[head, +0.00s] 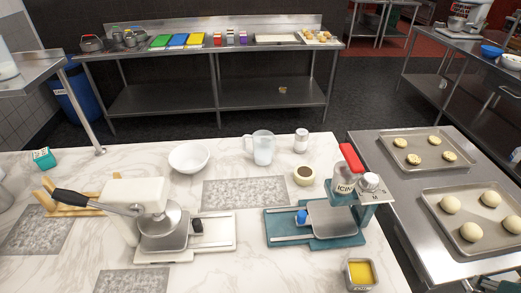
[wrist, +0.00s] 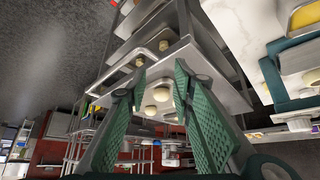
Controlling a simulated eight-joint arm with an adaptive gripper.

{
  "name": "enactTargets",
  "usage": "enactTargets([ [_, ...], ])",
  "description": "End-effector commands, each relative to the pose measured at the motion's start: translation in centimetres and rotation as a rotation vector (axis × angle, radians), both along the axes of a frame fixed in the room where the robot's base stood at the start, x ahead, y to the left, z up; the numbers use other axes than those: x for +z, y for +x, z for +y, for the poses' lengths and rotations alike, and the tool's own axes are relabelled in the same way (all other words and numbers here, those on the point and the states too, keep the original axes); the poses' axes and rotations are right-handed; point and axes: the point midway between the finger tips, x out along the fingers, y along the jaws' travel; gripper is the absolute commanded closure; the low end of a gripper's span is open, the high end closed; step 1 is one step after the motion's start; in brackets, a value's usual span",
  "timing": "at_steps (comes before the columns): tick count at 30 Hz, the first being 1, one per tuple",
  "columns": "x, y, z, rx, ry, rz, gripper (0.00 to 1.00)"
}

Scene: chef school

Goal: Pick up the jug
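The jug (head: 263,150) is a clear, pale pitcher with a handle on its left side. It stands upright near the back edge of the white marble counter in the head view. I cannot make it out in the wrist view. My gripper (wrist: 160,75) shows in the wrist view with its two green ridged fingers apart and nothing between them. It points towards metal trays with dough pieces, away from the jug.
A white bowl (head: 189,157) stands left of the jug. A white-lidded jar (head: 301,141) and a small cup of dark contents (head: 304,175) are to its right. Two scale-like presses (head: 165,232) (head: 325,222) stand in front. A patterned mat (head: 245,194) lies clear before the jug.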

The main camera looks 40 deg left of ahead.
Motion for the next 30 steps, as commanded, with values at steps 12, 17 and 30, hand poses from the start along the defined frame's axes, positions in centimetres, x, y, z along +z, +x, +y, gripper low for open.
enactTargets([
  [12,2.5,2.1,1.9,0.083,-0.029,0.025,0.75],
  [17,4.5,4.0,3.8,0.162,-0.056,0.048,0.75],
  [30,9.4,9.7,10.4,0.405,-0.14,0.113,0.75],
])
